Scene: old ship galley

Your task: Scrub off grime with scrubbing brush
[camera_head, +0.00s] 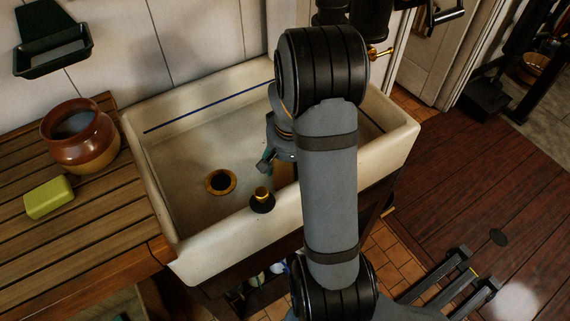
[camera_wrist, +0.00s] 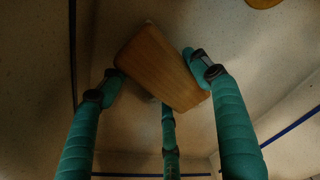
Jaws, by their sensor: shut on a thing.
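The scrubbing brush (camera_wrist: 160,67) shows in the wrist view as a flat wooden block. My gripper (camera_wrist: 157,78) has teal fingers and is shut on it, with fingertips on its left and right edges and another finger below. The brush is tilted in the picture, over the pale sink floor; its bristles are hidden, and I cannot tell whether it touches the sink. In the head view my arm covers most of the gripper, and a teal finger (camera_head: 264,161) shows inside the white sink (camera_head: 185,155). Faint specks show on the basin; I cannot make out clear grime.
The sink has a brass-rimmed drain (camera_head: 220,181) and raised walls around my gripper. A black stopper with a gold knob (camera_head: 262,200) is by the front wall. A brown pot (camera_head: 80,137) and yellow-green soap block (camera_head: 48,197) sit on the slatted wooden counter (camera_head: 100,225) at left.

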